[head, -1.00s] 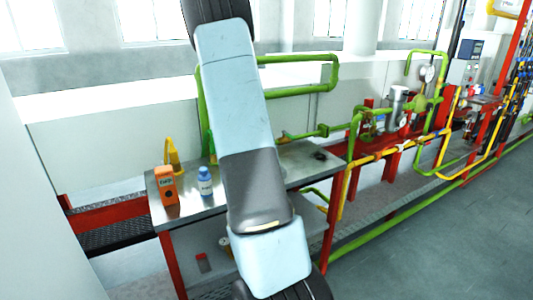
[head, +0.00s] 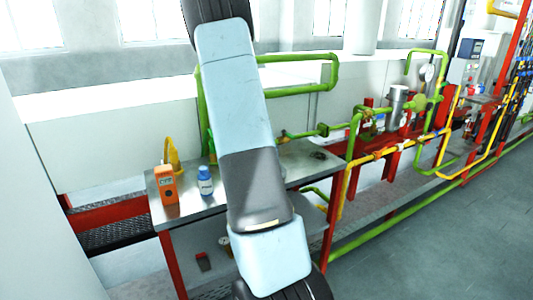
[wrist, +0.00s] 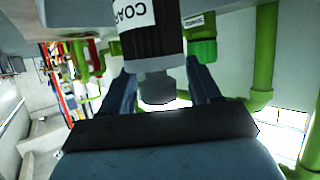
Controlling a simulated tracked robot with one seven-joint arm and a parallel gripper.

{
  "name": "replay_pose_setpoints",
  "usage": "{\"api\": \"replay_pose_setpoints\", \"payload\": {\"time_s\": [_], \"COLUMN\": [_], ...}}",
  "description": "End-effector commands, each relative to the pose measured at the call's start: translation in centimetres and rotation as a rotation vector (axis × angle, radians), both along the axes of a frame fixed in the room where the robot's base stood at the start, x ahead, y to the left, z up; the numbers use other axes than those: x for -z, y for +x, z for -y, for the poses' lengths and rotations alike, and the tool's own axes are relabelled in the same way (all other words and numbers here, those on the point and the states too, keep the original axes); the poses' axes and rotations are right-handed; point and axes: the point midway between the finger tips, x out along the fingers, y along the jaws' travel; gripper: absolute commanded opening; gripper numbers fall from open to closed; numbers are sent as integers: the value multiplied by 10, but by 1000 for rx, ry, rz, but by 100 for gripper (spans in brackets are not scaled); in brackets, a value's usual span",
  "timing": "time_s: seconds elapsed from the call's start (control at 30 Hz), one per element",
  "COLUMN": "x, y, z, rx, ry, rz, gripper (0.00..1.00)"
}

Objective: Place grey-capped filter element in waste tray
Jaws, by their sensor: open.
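The grey-capped filter element (wrist: 150,35), a black cylinder with a white label partly reading "COA", fills the upper middle of the wrist view. Its grey cap (wrist: 157,88) points toward my palm. My gripper (wrist: 162,80) is open, with one finger on each side of the cap. Gaps show between the cap and both fingers, so it is not clamped. The element's far end is cut off by the frame edge. In the head view my arm hides the gripper and the element. I cannot make out the waste tray in either view.
A green-capped item (wrist: 202,48) stands close to the right finger, near a green pipe (wrist: 264,60). In the head view, a metal bench (head: 185,208) holds an orange meter (head: 166,184), a blue-capped bottle (head: 205,181) and a yellow object (head: 172,155). Green and yellow pipes run right.

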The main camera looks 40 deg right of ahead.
Motion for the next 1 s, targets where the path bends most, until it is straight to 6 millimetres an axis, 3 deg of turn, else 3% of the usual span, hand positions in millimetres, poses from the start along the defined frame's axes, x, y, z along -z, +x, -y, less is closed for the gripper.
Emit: {"api": "replay_pose_setpoints", "payload": {"time_s": [0.6, 1.0], "x": [-37, -50], "y": [-46, -54], "z": [-75, -101], "rx": [-2, -25], "ry": [0, 27], "rz": [2, 8], "gripper": [62, 62]}}
